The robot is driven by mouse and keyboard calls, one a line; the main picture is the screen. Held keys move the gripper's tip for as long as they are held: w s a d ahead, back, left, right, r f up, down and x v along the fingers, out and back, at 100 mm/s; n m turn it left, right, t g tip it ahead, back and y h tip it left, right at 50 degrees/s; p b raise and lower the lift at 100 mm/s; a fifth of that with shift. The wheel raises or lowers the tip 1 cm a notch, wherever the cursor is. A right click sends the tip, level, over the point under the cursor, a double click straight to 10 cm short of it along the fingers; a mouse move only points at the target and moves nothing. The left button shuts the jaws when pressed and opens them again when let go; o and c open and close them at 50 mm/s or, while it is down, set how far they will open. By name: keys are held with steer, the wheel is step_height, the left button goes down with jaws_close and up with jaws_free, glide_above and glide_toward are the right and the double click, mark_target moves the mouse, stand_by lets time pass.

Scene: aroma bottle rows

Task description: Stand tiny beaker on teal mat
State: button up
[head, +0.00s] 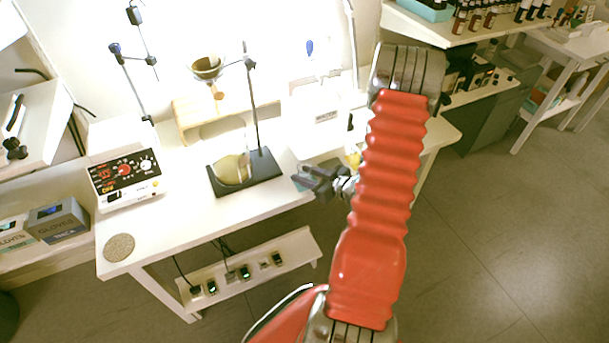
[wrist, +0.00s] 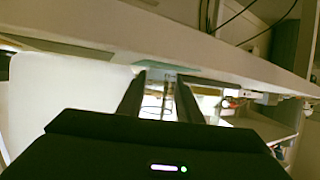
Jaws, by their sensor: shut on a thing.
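My gripper (head: 308,180) is at the front edge of the white bench in the head view. In the wrist view its two dark fingers (wrist: 160,98) are shut on a small clear beaker (wrist: 168,102) with marks on its wall. The beaker cannot be made out in the head view. A pale teal strip (wrist: 150,66), which looks like the teal mat seen at a low angle, lies beyond the fingers in the wrist view.
A round cork mat (head: 119,247) lies at the front left corner. The front middle of the bench is clear.

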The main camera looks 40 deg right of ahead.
steer(key=shift+f, duration=0.1)
steer(key=o, duration=1)
steer(key=shift+o, duration=0.2)
steer(key=shift+s+d+r, duration=0.1)
steer(key=shift+s+r, duration=0.25)
steer(key=shift+s, duration=0.1)
steer(key=a+v, duration=0.1)
steer(key=v, duration=1)
steer(key=shift+d, duration=0.4)
